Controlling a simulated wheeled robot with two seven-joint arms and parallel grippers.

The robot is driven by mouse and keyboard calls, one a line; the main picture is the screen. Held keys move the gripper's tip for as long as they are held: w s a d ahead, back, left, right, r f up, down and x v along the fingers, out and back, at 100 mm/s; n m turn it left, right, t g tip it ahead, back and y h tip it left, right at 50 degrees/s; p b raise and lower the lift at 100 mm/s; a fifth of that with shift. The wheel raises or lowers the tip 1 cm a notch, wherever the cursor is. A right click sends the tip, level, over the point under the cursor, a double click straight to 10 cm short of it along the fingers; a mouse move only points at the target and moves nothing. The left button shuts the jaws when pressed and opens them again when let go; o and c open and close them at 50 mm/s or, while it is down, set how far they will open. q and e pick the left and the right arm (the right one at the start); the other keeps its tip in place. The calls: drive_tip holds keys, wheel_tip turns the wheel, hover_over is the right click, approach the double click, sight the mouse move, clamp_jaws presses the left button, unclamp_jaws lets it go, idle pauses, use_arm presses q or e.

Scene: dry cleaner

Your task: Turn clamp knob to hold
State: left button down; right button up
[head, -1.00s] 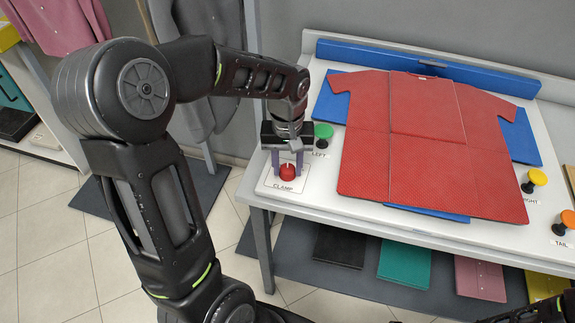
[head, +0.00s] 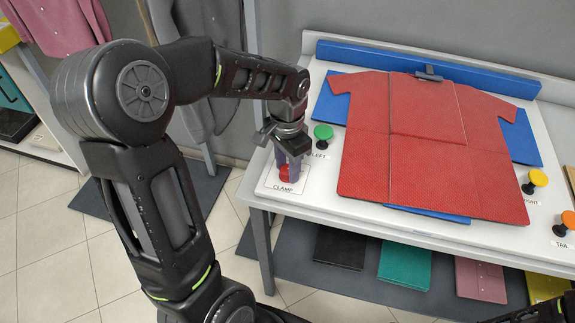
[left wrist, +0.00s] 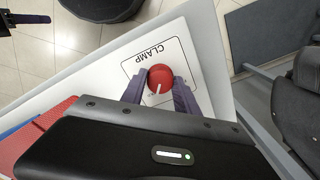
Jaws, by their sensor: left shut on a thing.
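The red clamp knob (head: 284,172) stands on its white plate marked CLAMP (head: 270,186) at the table's front left corner. My left gripper (head: 289,170) comes down from above and is shut on the knob, one purple finger on each side. In the left wrist view the round knob (left wrist: 160,78) shows a white pointer line between the fingertips. The small marks on the plate are partly covered and cannot be read. A dark grey clip (head: 428,74) sits at the collar of the red shirt (head: 430,140). Part of my right gripper (left wrist: 22,18) shows at the wrist view's upper left edge.
A green knob (head: 323,132) marked LEFT stands close behind my left gripper. Yellow (head: 536,179) and orange (head: 566,222) knobs stand at the table's right. Folded clothes, including a green one (head: 404,262), lie underneath. A blue bar (head: 340,51) runs along the back.

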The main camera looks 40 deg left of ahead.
sight(287, 169)
use_arm(q)
drive_tip(key=shift+m, duration=0.6)
drive_tip(key=c, duration=0.9)
unclamp_jaws()
drive_tip(key=shift+r, duration=0.1)
wheel_tip(287, 169, up, 8)
drive_tip(key=shift+f, duration=0.15)
